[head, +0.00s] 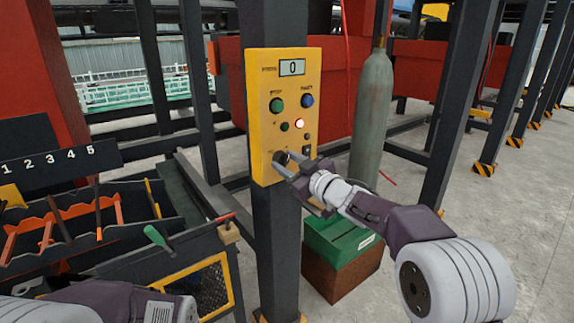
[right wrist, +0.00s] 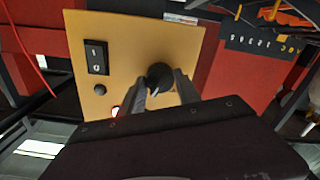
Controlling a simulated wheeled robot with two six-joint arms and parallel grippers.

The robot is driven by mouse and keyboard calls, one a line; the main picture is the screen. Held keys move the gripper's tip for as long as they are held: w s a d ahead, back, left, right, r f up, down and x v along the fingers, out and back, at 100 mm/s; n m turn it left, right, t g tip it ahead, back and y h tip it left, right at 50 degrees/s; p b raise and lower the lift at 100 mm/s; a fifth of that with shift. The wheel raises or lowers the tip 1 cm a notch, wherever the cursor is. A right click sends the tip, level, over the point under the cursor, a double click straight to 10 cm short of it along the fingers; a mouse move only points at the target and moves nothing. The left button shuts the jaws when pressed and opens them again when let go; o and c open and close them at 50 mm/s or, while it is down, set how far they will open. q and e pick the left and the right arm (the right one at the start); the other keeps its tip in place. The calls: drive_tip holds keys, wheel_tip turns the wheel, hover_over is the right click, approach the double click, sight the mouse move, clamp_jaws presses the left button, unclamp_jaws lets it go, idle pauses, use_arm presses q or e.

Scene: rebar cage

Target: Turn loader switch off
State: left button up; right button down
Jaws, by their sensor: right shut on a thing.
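A yellow control panel (head: 262,130) is mounted on a dark post, with a display reading 0 above its buttons. A black round knob (head: 281,157) sits at the panel's lower left; it also shows in the right wrist view (right wrist: 158,76). My right gripper (head: 285,162) is at this knob, its two fingers on either side and shut on it. In the right wrist view a black rocker switch (right wrist: 96,57) marked I and 0 is on the panel beside the knob, apart from the fingers. A red-white lamp (head: 299,123) is lit. My left gripper is out of view.
A grey gas cylinder (head: 371,110) stands right of the panel, behind my right arm. A green box (head: 340,240) on a brown crate is below. A dark rack (head: 110,240) with tools and numbered slots stands at the left. Concrete floor is open at the right.

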drive_tip(key=n+b, duration=0.1)
drive_tip(key=n, duration=0.2)
drive_tip(key=shift+f+n, duration=0.15)
drive_tip(key=shift+n, duration=0.25)
drive_tip(key=n+b, duration=0.1)
drive_tip(key=n, duration=0.2)
drive_tip(key=shift+n, duration=0.3)
drive_tip(key=n+b, duration=0.3)
drive_tip(key=n, duration=0.3)
drive_tip(key=shift+n, duration=0.3)
drive_tip(key=c, duration=0.9)
unclamp_jaws()
drive_tip(key=shift+o, duration=0.2)
drive_tip(key=shift+s, duration=0.1)
